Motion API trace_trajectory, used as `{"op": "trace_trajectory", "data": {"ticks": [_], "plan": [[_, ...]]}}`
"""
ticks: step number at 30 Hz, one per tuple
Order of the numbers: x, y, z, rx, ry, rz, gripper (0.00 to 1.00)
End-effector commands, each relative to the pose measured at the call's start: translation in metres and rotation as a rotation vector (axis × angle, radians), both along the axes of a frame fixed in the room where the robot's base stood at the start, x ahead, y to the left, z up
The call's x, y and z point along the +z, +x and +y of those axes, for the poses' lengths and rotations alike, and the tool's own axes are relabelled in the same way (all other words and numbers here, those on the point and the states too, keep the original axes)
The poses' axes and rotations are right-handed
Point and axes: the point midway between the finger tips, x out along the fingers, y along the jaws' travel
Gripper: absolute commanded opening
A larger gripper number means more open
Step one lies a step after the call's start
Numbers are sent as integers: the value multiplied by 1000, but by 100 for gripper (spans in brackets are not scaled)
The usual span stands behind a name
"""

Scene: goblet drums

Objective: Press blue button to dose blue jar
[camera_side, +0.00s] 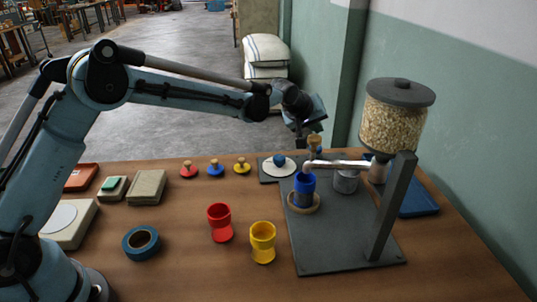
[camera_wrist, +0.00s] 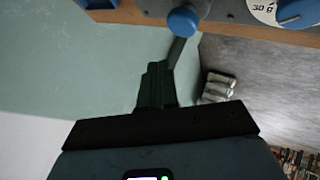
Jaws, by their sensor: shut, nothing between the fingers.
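The blue jar (camera_side: 304,184) stands upright in a pale ring on the dark grey base, below the end of the pale spout (camera_side: 342,165). A blue round button (camera_wrist: 183,22) shows at the top of the wrist view, beyond my fingertips. In the side view a blue part (camera_side: 317,153) shows just below my gripper, behind the spout; a small tan piece shows above it, and I cannot tell what that is. My gripper (camera_side: 302,134) is shut and empty, over the back of the base. It also shows in the wrist view (camera_wrist: 156,78). Contact with the button cannot be made out.
A hopper of pale grains (camera_side: 396,122) stands on a grey post at right. A white dial with a blue knob (camera_side: 279,163) is left of my gripper. A grey cup (camera_side: 346,181), red jar (camera_side: 220,221) and yellow jar (camera_side: 263,241) stand nearby.

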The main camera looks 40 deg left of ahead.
Motion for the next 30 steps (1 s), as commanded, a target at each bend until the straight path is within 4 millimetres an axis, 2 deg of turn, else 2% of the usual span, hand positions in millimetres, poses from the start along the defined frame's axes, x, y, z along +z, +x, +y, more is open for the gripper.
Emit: {"op": "trace_trajectory", "data": {"ticks": [9, 30], "plan": [[22, 0, 0, 0, 0, 0, 0], [25, -3, 1, -4, 5, 2, 0]]}}
